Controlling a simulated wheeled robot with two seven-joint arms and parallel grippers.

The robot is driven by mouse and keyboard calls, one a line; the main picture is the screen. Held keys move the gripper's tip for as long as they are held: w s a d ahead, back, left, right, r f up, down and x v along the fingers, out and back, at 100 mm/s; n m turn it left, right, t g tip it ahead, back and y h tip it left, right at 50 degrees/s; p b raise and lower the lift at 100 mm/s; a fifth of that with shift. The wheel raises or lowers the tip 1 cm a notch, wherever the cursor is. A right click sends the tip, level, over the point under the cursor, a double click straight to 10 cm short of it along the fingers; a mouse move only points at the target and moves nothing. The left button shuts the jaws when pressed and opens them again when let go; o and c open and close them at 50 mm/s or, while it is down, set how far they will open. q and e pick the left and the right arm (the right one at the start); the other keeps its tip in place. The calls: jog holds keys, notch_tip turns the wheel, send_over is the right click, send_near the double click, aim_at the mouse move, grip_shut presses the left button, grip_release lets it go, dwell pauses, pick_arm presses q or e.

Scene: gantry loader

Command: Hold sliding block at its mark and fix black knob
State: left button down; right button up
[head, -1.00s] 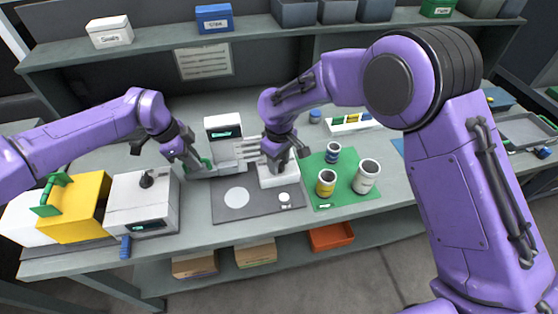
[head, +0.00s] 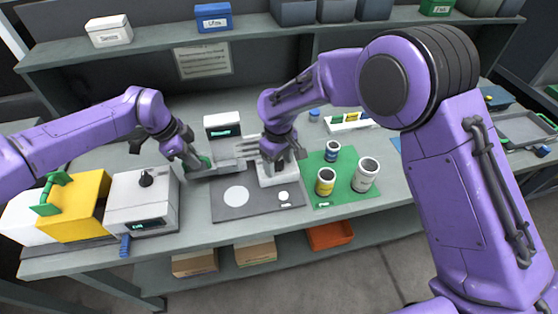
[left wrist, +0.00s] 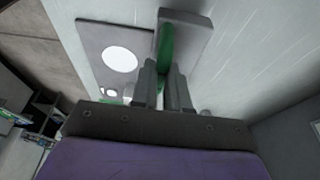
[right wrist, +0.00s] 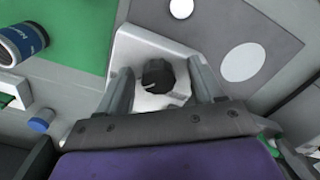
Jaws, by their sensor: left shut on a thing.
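My left gripper (left wrist: 160,82) is shut on an upright green grip (left wrist: 166,48), which stands on a grey block (left wrist: 190,30), seemingly the sliding block. In the head view the green grip (head: 205,162) shows beside my left gripper (head: 198,164), left of the scale-like unit. The black knob (right wrist: 158,76) sits on a white block (right wrist: 145,50). My right gripper (right wrist: 160,88) is open, with one finger on each side of the knob; I cannot tell whether they touch it. In the head view my right gripper (head: 275,160) hides the knob. No mark is clear.
A grey plate (head: 255,205) with a white disc (head: 236,196) lies in front. A green mat (head: 330,200) at right carries several cans. A white box with a small display (head: 222,126) stands behind. Yellow (head: 80,212) and white boxes (head: 145,205) stand at left.

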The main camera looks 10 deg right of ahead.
pick_arm(q)
jog(key=shift+w+r, duration=0.2)
jog(key=shift+r, duration=0.05)
pick_arm(e)
jog(key=shift+w+r, duration=0.1)
jog(key=shift+r, duration=0.1)
pick_arm(q)
jog(key=c, duration=0.9)
grip_release()
jog(key=shift+w, duration=0.1)
jog(key=shift+c, duration=0.2)
jog(key=shift+o, duration=0.5)
jog(key=shift+f, duration=0.25)
pick_arm(e)
notch_tip(320, 180, up, 12)
jog(key=shift+f, duration=0.2)
pick_arm(q)
jog(key=p+v, duration=0.5)
jog(key=v, duration=0.4)
pick_arm(e)
notch_tip(320, 180, up, 5)
send_over(278, 164)
pick_arm(q)
jog(key=shift+s, duration=0.2)
pick_arm(e)
jog(key=shift+d, duration=0.1)
